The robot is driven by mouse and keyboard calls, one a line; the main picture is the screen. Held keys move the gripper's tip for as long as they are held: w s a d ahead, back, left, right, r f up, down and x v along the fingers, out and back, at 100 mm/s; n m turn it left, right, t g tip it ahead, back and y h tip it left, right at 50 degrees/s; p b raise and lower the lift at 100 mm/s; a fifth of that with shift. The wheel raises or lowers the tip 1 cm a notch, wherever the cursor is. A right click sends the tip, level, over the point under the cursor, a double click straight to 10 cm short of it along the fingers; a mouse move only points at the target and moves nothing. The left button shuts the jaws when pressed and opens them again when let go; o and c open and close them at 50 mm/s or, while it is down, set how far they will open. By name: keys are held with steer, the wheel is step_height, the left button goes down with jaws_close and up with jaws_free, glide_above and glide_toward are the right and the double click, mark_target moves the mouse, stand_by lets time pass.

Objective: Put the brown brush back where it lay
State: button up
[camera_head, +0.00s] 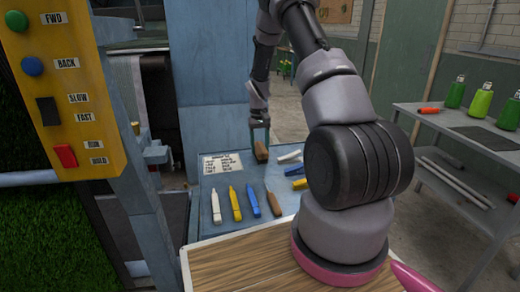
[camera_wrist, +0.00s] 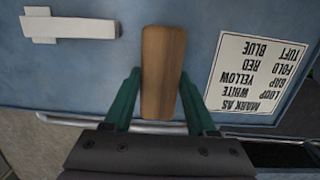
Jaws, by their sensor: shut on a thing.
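My gripper (camera_head: 260,138) is shut on the brown brush (camera_head: 261,153) near the far edge of the blue tabletop. In the wrist view, the green fingers of my gripper (camera_wrist: 160,105) stand either side of the brown brush (camera_wrist: 163,70), whose long body points away from the palm. I cannot tell whether it touches the tabletop (camera_wrist: 120,70). In the head view it is right of the printed card (camera_head: 222,163) and left of a white brush (camera_head: 290,156). A blue brush (camera_head: 294,170) and a yellow brush (camera_head: 299,184) lie nearer, partly hidden by my arm.
White (camera_head: 216,208), yellow (camera_head: 235,204), blue (camera_head: 253,202) and brown (camera_head: 274,204) markers lie in a row nearer me. A yellow control panel (camera_head: 60,90) stands left. Green bottles (camera_head: 480,103) stand on a bench right. Bare tabletop lies between the card and the brushes.

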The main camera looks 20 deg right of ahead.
steer(key=shift+f, duration=0.35)
steer(key=o, duration=1.3)
steer(key=shift+r, duration=0.15)
step_height(320, 180, up, 12)
steer(key=w, duration=0.1)
step_height(320, 180, up, 12)
steer(key=t, duration=0.2)
glide_above(259, 145)
steer(key=s+a, duration=0.3)
steer(key=s, duration=0.2)
steer(key=s+a+r+m+t, duration=0.1)
steer(key=s+a+r+t, duration=0.15)
steer(key=s+r, duration=0.7)
steer(key=s+a+r+t, duration=0.1)
steer(key=s+r, duration=0.1)
steer(key=s, duration=0.4)
steer(key=s+a+r+m+t+y, duration=0.1)
steer(key=s+a, duration=0.1)
steer(key=s, duration=0.3)
steer(key=s+a+r+t, duration=0.1)
steer(key=s+r+t, duration=0.1)
steer(key=s, duration=0.4)
steer(key=shift+s+a+r+m+y, duration=0.3)
steer(key=shift+s+a+r+y, duration=0.05)
steer(key=shift+y, duration=0.05)
